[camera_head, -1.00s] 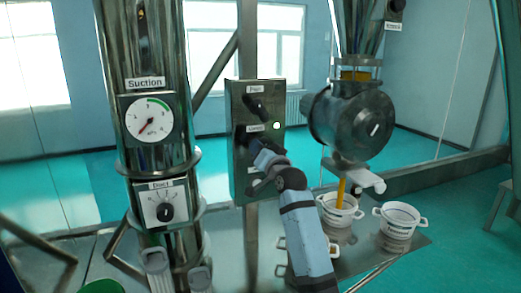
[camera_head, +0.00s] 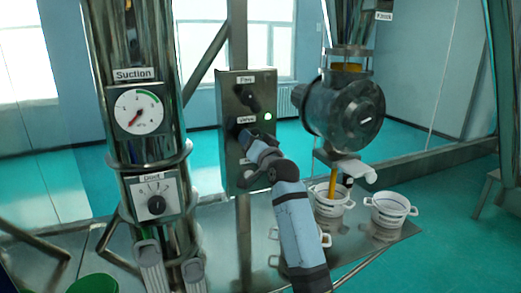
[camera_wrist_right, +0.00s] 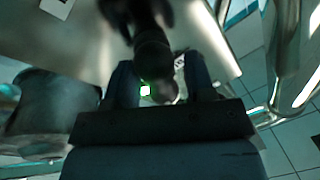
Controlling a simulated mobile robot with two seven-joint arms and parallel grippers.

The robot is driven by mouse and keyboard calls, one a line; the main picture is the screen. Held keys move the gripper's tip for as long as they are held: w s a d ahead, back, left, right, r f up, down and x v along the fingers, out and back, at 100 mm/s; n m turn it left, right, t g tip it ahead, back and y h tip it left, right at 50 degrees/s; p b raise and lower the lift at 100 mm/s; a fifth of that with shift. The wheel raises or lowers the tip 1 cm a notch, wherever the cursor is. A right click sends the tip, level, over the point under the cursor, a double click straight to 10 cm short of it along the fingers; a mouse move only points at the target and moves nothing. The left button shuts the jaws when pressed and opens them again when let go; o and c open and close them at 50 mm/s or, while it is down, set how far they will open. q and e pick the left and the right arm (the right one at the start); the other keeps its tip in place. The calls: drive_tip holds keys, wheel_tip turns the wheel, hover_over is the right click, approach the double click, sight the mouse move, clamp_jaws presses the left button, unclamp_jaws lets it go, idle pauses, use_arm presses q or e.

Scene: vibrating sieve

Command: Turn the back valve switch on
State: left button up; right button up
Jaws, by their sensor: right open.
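A grey control panel (camera_head: 230,165) stands behind the suction column, with a black switch labelled Fan (camera_head: 249,100) at its top. The Valve label (camera_head: 246,119) is below it, beside a lit pale-green lamp (camera_head: 267,116). My right gripper (camera_head: 250,142) is at the panel just under the Valve label and largely covers the switch there. In the right wrist view, my right gripper (camera_wrist_right: 160,85) is open; a dark knob (camera_wrist_right: 150,52) shows ahead of its fingers, and a green light (camera_wrist_right: 145,90) shows between them. I cannot tell whether the fingers touch the switch. My left gripper is out of view.
A metal column with a suction gauge (camera_head: 138,111) and a dial box (camera_head: 155,199) stands left of the panel. A round metal valve housing (camera_head: 340,110) hangs to the right, above two white buckets (camera_head: 330,205) (camera_head: 390,212) on a metal platform. A diagonal strut runs behind the panel.

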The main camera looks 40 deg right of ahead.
drive_tip(key=b+v, duration=0.3)
drive_tip(key=v, duration=1)
drive_tip(key=shift+s+b, duration=0.15)
drive_tip(key=shift+b, duration=0.15)
drive_tip(key=shift+f, duration=0.1)
